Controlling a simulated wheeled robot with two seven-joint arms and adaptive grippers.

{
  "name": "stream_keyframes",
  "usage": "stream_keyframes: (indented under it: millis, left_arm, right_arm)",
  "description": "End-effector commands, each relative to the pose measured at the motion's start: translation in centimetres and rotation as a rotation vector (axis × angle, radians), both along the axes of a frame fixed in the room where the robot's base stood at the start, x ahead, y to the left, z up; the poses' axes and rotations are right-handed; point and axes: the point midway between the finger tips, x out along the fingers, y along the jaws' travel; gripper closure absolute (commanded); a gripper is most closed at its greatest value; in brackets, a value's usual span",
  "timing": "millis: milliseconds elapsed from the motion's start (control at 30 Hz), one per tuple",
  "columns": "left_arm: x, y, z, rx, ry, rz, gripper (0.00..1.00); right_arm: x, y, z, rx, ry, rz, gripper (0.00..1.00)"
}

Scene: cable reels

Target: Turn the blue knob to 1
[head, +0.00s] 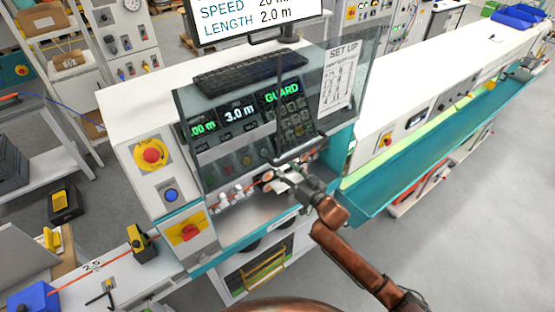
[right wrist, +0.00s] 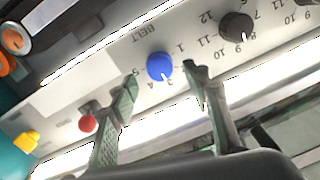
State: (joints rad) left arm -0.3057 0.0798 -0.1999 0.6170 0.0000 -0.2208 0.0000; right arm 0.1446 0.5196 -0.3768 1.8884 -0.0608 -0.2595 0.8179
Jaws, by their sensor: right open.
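The blue knob (right wrist: 159,66) sits on a pale panel marked BELT in the right wrist view. Its dial is numbered 1 to 5, and its white pointer line points close to 3. My right gripper (right wrist: 161,78) is open, with one finger on either side of the knob. Whether the fingers touch it I cannot tell. In the head view my right gripper (head: 284,178) reaches in at the machine's front, below the clear guard. I cannot make out the blue knob there. My left gripper is not in view.
A black knob (right wrist: 236,27) with its own numbers is right of the blue one. A red button (right wrist: 88,123) is at the lower left. The clear guard (head: 340,95) hangs above the arm. A red emergency stop (head: 152,154) is on the machine's left.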

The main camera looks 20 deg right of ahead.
Motion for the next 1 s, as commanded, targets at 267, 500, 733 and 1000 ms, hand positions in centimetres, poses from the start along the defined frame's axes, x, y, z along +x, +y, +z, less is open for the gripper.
stream_keyframes:
  millis: [267, 500, 733, 1000]
  left_arm:
    - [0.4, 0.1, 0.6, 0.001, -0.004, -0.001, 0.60]
    - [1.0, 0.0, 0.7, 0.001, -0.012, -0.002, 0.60]
    - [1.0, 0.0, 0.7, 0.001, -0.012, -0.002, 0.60]
    - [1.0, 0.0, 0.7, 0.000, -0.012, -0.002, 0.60]
  right_arm:
    - [3.0, 1.3, 0.0, 0.001, 0.000, 0.000, 0.56]
    - [3.4, 1.4, -0.1, 0.000, 0.001, 0.000, 0.56]
    - [3.4, 1.4, -0.1, 0.000, 0.001, 0.000, 0.65]
    - [3.4, 1.4, -0.1, -0.001, 0.001, 0.000, 0.83]
